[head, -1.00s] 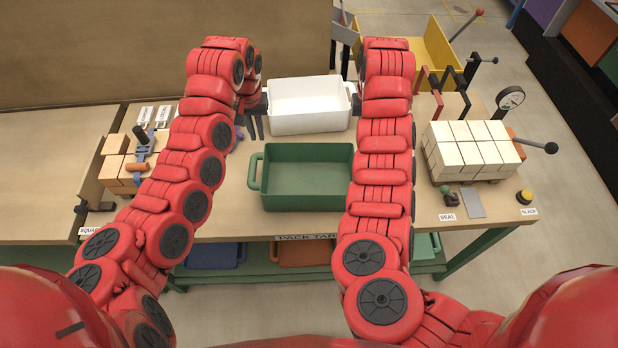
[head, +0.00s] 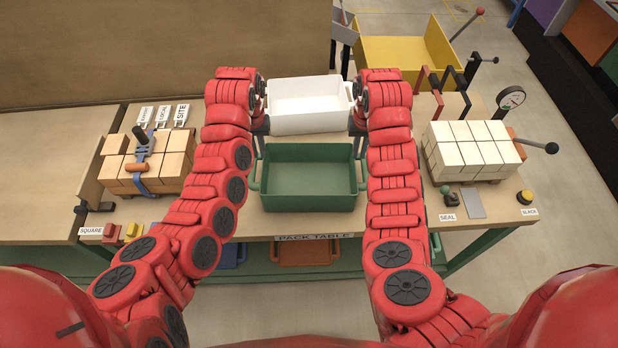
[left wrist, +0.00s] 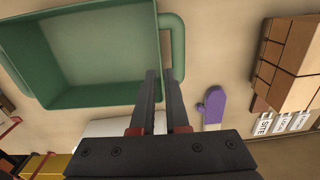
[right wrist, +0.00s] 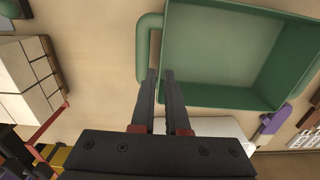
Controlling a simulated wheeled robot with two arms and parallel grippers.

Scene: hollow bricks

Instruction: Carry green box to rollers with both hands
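The green box (head: 309,193) is an open tub with a loop handle on each side, standing on the pack table (head: 300,226). My left gripper (head: 262,142) is at the far end of its left handle. In the left wrist view its fingers (left wrist: 162,75) are apart, tips close to that handle (left wrist: 178,45). My right gripper (head: 357,140) is at the far end of the right handle. In the right wrist view its fingers (right wrist: 159,72) are apart, tips close to that handle (right wrist: 143,48). I cannot tell whether either touches. I cannot make out any rollers.
A white tub (head: 308,108) stands just behind the green box. Strapped orange bricks (head: 160,165) are at the left, pale bricks (head: 472,148) at the right. A yellow bin (head: 405,52) is at the back right. A purple glove-like thing (left wrist: 212,105) lies beside the box.

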